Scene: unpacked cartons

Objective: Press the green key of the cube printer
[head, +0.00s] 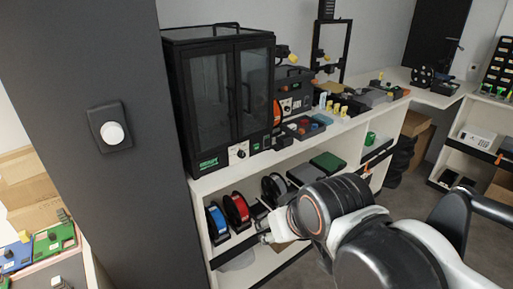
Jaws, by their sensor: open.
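A tall black cabinet-like machine with dark glass doors (222,95), which looks like the cube printer, stands at the left end of the white counter. Its lower front carries a green label (208,163) and a round knob (238,152). Small controls (256,146) sit right of the knob; I cannot make out for certain which is the green key. My arm reaches in from the lower right. My gripper (265,230) shows only as a small part at the arm's far end, in front of the shelf below the counter. It is open, apart from the machine and appears empty.
Blue and red spools (236,209) stand on the shelf under the counter. A smaller black machine (293,88) and several small items crowd the counter to the right. A dark pillar with a white knob (112,133) stands at left.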

